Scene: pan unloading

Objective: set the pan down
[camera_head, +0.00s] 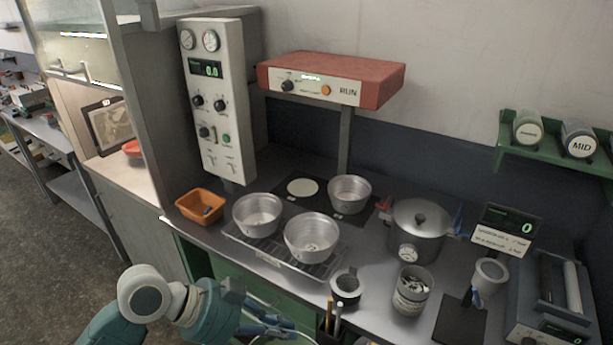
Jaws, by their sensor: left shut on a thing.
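My left gripper (285,329) is low at the bottom edge, in front of the bench. Its blue fingers are shut on the rim of a pan (303,338), which is mostly cut off by the frame edge. Two silver pans stand side by side on a wire rack (333,264): a left pan (257,214) and a nearer right pan (311,237). A third silver pan (349,194) sits behind them, beside a pale round disc (302,188) on a dark plate. My right gripper is out of view.
An orange bin (200,206) stands left of the rack. A lidded pot (418,231), a small dark-banded cup (346,287) and a white tub (411,290) stand to the right. A red-topped unit (331,79) overhangs the back. Pens rise near the front edge.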

